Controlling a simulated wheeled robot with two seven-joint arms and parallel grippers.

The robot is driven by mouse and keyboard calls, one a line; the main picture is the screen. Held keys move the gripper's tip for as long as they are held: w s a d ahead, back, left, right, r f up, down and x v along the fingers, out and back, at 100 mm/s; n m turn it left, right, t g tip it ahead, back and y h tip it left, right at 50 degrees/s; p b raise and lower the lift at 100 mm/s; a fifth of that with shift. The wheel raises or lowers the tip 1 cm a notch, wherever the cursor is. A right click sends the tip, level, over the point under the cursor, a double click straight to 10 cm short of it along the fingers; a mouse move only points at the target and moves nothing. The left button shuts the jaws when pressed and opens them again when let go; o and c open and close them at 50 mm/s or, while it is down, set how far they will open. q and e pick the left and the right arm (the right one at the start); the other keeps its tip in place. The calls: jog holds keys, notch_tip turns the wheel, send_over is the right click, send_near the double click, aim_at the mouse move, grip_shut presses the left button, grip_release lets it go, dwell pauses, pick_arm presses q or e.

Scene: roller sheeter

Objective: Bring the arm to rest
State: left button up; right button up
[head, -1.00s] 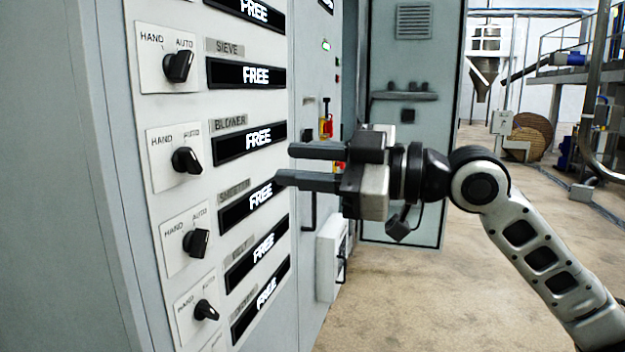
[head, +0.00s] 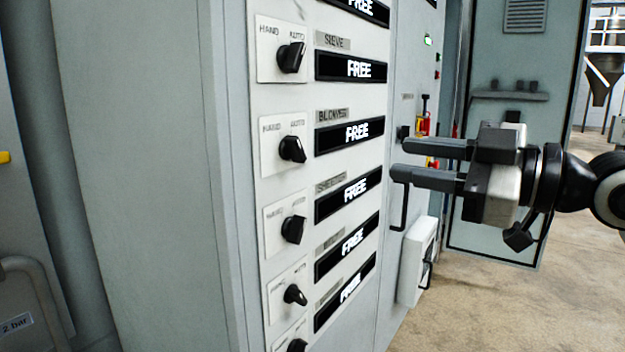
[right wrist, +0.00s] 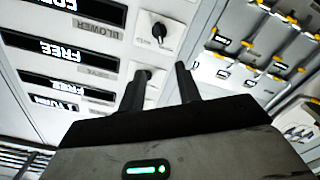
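My right gripper (head: 398,159) comes in from the right in the head view. Its two fingers are apart with nothing between them, in front of the control cabinet, just right of the row of displays. In the right wrist view the fingers (right wrist: 163,72) are also apart and empty, with knobs and displays beyond. The cabinet panel carries black rotary knobs marked HAND and AUTO, among them the sieve knob (head: 291,57) and the blower knob (head: 292,149). My left gripper is not in view.
A red and yellow switch (head: 424,118) and a dark door handle (head: 399,206) lie behind the gripper. A white box (head: 416,262) sticks out low on the cabinet. An open cabinet door (head: 525,130) stands behind. The floor (head: 480,310) at lower right is clear.

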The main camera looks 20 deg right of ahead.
jog(key=w+f+m+h+p, duration=0.2)
jog(key=f+m, duration=0.2)
jog(key=f, duration=0.8)
jog(key=w+f+m+h+p, duration=0.2)
jog(key=f+m+h, duration=0.15)
jog(key=f, duration=0.85)
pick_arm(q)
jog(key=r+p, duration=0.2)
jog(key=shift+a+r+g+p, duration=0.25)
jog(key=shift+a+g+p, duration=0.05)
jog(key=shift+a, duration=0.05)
pick_arm(e)
jog(key=s+a+f+m+g+h, duration=0.1)
jog(key=s+a+f+m, duration=0.1)
jog(key=s+a+f, duration=0.4)
jog(key=s+a+f+m+g+h, duration=0.1)
jog(key=s+a+f+m+g, duration=0.1)
jog(key=s+a+f, duration=0.3)
jog(key=s+f, duration=0.4)
jog(key=f, duration=0.3)
jog(key=shift+a+f, duration=0.2)
jog(key=shift+a, duration=0.2)
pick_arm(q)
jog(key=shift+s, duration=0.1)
